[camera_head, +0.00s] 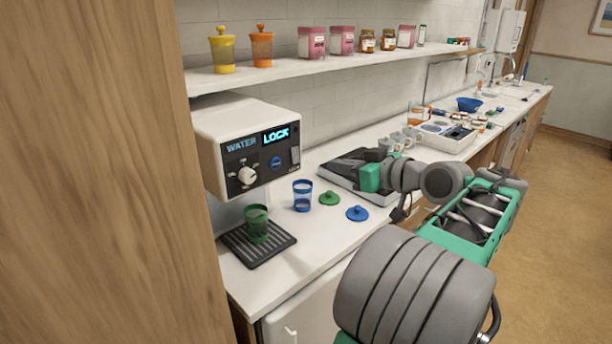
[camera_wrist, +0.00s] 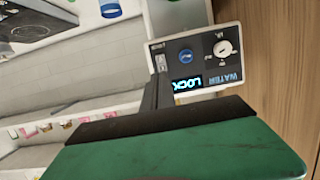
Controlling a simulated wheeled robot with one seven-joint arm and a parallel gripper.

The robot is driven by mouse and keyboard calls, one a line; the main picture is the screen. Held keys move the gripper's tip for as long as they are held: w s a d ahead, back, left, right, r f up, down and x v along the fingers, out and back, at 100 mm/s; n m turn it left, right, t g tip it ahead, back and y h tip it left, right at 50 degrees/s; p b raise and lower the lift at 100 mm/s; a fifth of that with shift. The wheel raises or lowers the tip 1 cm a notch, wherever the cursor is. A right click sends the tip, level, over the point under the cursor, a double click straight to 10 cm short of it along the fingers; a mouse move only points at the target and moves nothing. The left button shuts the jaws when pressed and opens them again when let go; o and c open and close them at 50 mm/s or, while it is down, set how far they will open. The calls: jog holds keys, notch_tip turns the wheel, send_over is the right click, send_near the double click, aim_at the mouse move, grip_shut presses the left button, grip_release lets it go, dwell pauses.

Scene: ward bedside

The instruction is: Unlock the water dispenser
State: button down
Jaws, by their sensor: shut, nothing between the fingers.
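The white water dispenser (camera_head: 222,130) is mounted above the counter at left. Its dark front panel has a lit display reading LOCK (camera_head: 276,135), a round blue button (camera_head: 277,162), a white knob (camera_head: 246,176) and a small upright pale part (camera_head: 295,155) at the right edge. The wrist view shows the panel upside down, with the LOCK display (camera_wrist: 187,84), blue button (camera_wrist: 186,55) and knob (camera_wrist: 223,48). My gripper (camera_head: 352,172) is shut and empty, to the right of the dispenser and apart from it. Its dark fingers (camera_wrist: 158,88) overlap the panel's edge in the wrist view.
A green cup (camera_head: 257,223) stands on the black drip tray (camera_head: 278,242) below the dispenser. A blue cup (camera_head: 302,196), green lid (camera_head: 329,198) and blue lid (camera_head: 357,213) are on the counter. A shelf (camera_head: 290,73) with jars runs above.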

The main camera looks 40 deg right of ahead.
aim_at(297, 163)
jog(key=p+x, duration=0.3)
jog(key=x, duration=0.8)
jog(key=shift+w, duration=0.35)
jog(key=shift+f, duration=0.1)
jog(key=shift+w+f+b, duration=0.15)
jog(key=shift+f+b, duration=0.3)
jog(key=shift+b, duration=0.3)
jog(key=shift+r+b, duration=0.1)
jog(key=shift+b, duration=0.4)
